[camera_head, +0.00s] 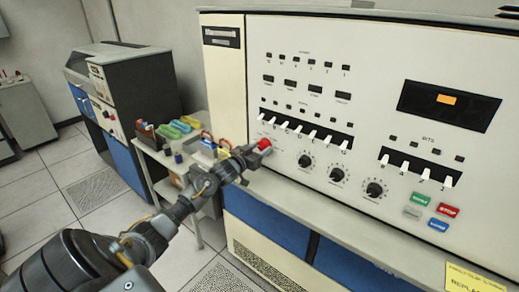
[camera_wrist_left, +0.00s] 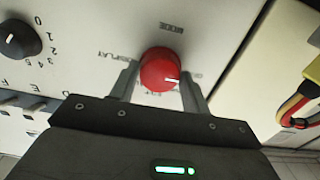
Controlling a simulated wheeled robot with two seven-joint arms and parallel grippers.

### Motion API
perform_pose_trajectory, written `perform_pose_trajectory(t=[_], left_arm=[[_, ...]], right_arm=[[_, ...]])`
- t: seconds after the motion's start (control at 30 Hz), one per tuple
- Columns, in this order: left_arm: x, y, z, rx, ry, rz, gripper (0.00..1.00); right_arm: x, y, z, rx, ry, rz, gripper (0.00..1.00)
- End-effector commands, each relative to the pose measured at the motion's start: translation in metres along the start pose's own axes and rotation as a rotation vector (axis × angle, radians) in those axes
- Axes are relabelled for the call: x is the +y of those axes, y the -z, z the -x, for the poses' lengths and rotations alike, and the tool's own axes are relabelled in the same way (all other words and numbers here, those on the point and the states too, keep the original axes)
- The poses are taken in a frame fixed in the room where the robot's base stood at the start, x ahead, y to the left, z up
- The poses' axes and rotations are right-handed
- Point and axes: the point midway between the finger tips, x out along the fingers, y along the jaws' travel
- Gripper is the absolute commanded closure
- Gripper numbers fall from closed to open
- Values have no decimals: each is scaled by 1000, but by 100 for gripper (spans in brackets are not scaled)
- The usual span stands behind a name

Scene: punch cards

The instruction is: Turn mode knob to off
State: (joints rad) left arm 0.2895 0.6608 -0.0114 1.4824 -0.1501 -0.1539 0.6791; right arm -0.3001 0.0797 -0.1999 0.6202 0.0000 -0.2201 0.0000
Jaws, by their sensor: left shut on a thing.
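The red mode knob (camera_head: 265,145) sits on the cream front panel (camera_head: 285,95) at the panel's lower left. In the left wrist view the round red knob (camera_wrist_left: 160,68) has a white pointer mark at its right side, pointing right. My right gripper is in neither view.
Black dials (camera_head: 337,174) and a row of white switches (camera_head: 306,132) lie right of the knob. A black numbered dial (camera_wrist_left: 18,40) shows in the wrist view. A side table with coloured items (camera_head: 182,125) stands behind my left arm. Coloured cables (camera_wrist_left: 298,100) hang beside the panel.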

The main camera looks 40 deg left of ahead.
Motion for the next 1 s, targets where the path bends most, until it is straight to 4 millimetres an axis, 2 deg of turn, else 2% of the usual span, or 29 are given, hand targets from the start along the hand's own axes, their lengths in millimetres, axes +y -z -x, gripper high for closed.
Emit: perform_pose_trajectory(t=[0.17,0.2,0.33,0.67,0.77,1.0], left_arm=[[0,0,0,1,1,2,76],[0,0,0,1,1,2,48],[0,0,0,1,1,1,31],[0,-1,3,0,0,0,31],[0,-3,13,0,-1,-1,31],[1,-5,59,-1,-2,-3,31]], right_arm=[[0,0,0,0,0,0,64],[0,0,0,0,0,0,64],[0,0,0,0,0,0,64],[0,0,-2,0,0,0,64],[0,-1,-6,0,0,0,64],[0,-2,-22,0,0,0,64]])
